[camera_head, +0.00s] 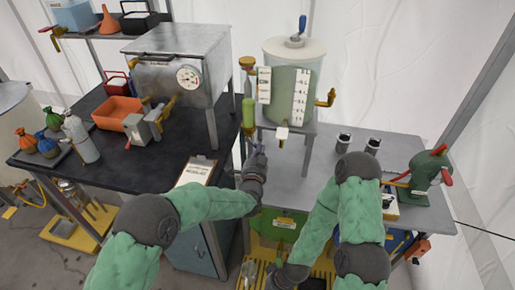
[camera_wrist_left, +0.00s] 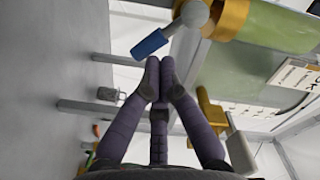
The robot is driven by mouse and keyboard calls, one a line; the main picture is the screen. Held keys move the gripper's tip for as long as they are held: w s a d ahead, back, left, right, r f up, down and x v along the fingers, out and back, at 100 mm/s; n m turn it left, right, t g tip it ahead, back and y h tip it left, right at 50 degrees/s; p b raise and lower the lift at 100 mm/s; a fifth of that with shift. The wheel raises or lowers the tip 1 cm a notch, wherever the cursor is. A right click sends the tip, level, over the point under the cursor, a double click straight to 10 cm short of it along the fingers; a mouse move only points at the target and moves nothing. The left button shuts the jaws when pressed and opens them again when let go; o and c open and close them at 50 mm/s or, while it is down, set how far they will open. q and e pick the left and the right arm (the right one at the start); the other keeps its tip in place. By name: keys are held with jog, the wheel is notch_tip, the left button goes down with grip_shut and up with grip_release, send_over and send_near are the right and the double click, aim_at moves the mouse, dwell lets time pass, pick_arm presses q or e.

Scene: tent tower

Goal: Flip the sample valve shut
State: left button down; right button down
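My left gripper (camera_head: 258,158) is in front of the clear tank (camera_head: 283,95), below the yellow-green sight tube (camera_head: 248,115). In the left wrist view my left gripper (camera_wrist_left: 158,72) has its two fingertips together, with nothing seen between them. A blue lever (camera_wrist_left: 150,43) on a grey ball joint and brass body (camera_wrist_left: 228,20), which looks like the sample valve, is just beyond the fingertips. Whether they touch is unclear. In the head view the gripper mostly hides this lever. My right gripper (camera_head: 284,276) is low at the bottom; its fingers are unclear.
A black bench (camera_head: 140,165) with a steel oven (camera_head: 185,65), clipboard (camera_head: 197,171) and orange bin (camera_head: 117,112) is at left. Two dark-lidded jars (camera_head: 343,143) and a green hand-cranked device (camera_head: 428,175) stand on the grey table (camera_head: 400,145). A brass tap (camera_head: 327,98) juts from the tank's right side.

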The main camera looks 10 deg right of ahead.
pick_arm(q)
jog(key=m, duration=0.2)
jog(key=a+f+m, duration=0.1)
jog(key=m, duration=0.1)
jog(key=w+f+m, duration=0.1)
jog(key=m, duration=0.1)
jog(key=shift+a+f, duration=0.15)
jog(key=shift+a, duration=0.25)
pick_arm(e)
jog(key=shift+f, duration=0.1)
pick_arm(q)
jog(key=shift+a+f, duration=0.1)
jog(key=shift+a, duration=0.1)
dwell(1.4)
